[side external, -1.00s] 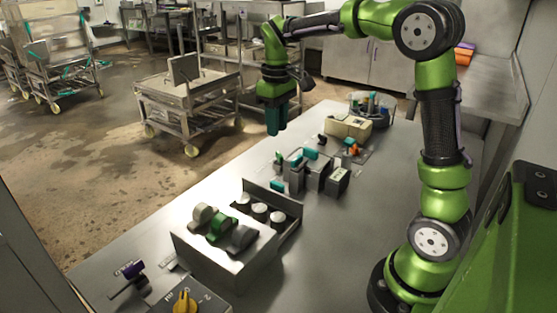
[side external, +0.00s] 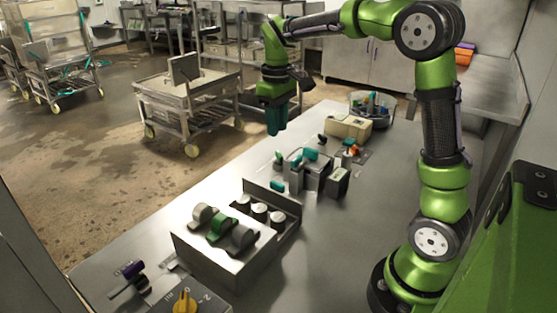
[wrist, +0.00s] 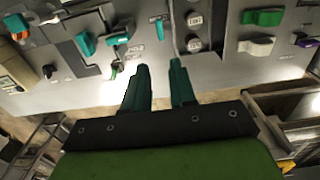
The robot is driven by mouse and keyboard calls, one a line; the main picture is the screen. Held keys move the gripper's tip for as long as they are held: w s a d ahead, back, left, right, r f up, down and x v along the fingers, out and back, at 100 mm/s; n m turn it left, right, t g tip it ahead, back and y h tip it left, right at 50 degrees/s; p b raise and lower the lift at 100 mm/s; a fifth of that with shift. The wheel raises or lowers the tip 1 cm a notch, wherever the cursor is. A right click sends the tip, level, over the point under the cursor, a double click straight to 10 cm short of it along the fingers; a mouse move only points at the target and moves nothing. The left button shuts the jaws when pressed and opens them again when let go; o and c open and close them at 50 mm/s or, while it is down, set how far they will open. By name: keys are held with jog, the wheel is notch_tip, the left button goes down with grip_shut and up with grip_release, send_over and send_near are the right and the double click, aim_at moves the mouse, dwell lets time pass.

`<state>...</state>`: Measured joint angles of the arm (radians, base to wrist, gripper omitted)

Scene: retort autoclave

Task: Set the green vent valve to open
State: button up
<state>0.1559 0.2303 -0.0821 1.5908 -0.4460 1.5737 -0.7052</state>
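A green handle (side external: 219,229) sits between two grey handles on a metal box near the front of the bench. In the wrist view a green handle (wrist: 264,17) shows at the upper right. A smaller green lever (side external: 279,158) stands further back on the bench, and a small green piece (wrist: 115,70) shows left of my fingers in the wrist view. I cannot read which is marked as the vent valve or its setting. My gripper (side external: 276,131) hangs above the bench's far-left edge, apart from all handles. In the wrist view its two fingers (wrist: 160,66) are apart and empty.
Grey handles (side external: 202,214) flank the green one, with white round caps (side external: 260,212) behind. Teal-handled blocks (side external: 311,154), a beige box (side external: 348,127) and a round basket (side external: 371,107) stand further back. A purple handle (side external: 133,269) and yellow knob (side external: 184,301) are in front.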

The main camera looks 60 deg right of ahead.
jog(key=shift+o, duration=1)
jog(key=shift+f, duration=0.1)
jog(key=o, duration=0.7)
jog(key=w+d+f+m, duration=0.1)
jog(key=d, duration=0.1)
jog(key=w+d+f+m, duration=0.1)
jog(key=d, duration=0.1)
jog(key=d+f+m, duration=0.1)
jog(key=d, duration=0.1)
jog(key=shift+w+d+f+m+g, duration=0.15)
jog(key=shift+w+d+m+g, duration=0.15)
jog(key=shift+w+d+g, duration=0.1)
jog(key=m, duration=2.1)
send_over(279, 154)
jog(key=shift+t, duration=0.4)
notch_tip(279, 154, down, 16)
jog(key=shift+d+r, duration=0.1)
jog(key=shift+r, duration=0.1)
jog(key=c, duration=1)
